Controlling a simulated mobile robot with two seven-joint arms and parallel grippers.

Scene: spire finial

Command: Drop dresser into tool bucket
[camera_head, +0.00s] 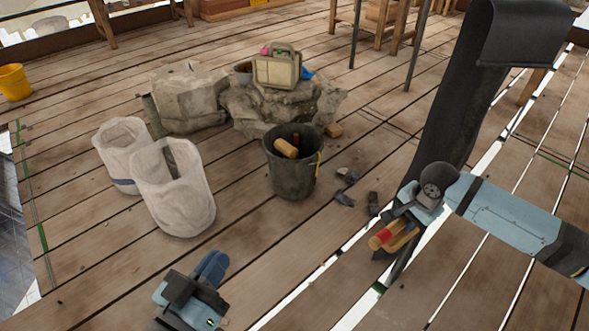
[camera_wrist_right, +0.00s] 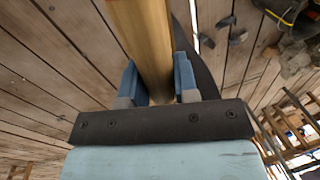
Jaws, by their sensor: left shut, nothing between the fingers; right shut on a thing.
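The dresser (camera_head: 381,240) is a tool with a pale wooden body and a red band near one end. My right gripper (camera_head: 400,228) is shut on it, low over the deck and right of the bucket. In the right wrist view the wooden dresser (camera_wrist_right: 143,45) lies between the blue fingers (camera_wrist_right: 158,85); its far end runs out of the picture. The tool bucket (camera_head: 288,180) is dark and stands upright on the deck, with wooden handles showing inside. My left gripper (camera_head: 211,270) is shut and empty, in front of the white sacks.
Two white sacks (camera_head: 178,205) stand left of the bucket. Stone blocks (camera_head: 188,100) lie behind it, with a beige box (camera_head: 277,72) on top. Several dark shards (camera_head: 345,178) lie between bucket and right gripper. A yellow bucket (camera_head: 13,82) stands far left. The front deck is mostly clear.

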